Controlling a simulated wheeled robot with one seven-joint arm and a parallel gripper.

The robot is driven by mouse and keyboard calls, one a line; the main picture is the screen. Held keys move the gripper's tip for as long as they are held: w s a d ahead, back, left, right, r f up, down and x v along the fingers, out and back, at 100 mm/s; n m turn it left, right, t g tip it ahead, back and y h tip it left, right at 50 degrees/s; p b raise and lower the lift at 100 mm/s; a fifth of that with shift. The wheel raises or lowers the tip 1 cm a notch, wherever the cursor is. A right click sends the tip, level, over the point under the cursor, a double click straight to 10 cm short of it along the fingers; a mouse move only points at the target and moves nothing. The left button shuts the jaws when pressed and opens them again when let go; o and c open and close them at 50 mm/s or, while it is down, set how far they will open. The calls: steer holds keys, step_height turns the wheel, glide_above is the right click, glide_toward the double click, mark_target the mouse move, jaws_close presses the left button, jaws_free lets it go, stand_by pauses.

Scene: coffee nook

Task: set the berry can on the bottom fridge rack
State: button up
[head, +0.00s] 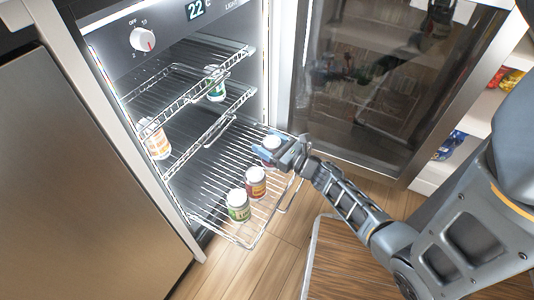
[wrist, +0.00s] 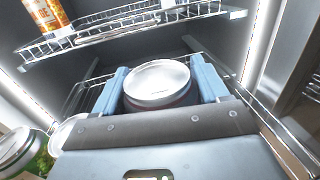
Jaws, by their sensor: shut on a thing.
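The berry can (head: 271,146), with a pale lid, is in my gripper (head: 283,153) over the back right part of the pulled-out bottom rack (head: 213,178). In the wrist view the can (wrist: 158,82) sits between the two blue fingers of my gripper (wrist: 163,88), and only its lid and a strip of dark reddish side show. My gripper is shut on it. The can looks upright. I cannot tell whether its base touches the rack wires.
A dark red can (head: 256,182) and a green can (head: 238,205) stand at the rack's front right. An orange-white can (head: 155,140) and another green can (head: 215,84) stand on the higher racks. The fridge door (head: 365,90) is open. The bottom rack's left side is clear.

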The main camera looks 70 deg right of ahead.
steer(key=shift+w+f+b, duration=0.1)
steer(key=shift+f+b, duration=0.85)
steer(key=shift+f, duration=1.1)
steer(key=shift+f+b, duration=0.2)
steer(key=shift+b, duration=0.1)
steer(key=o, duration=1.4)
steer(key=shift+r, duration=0.15)
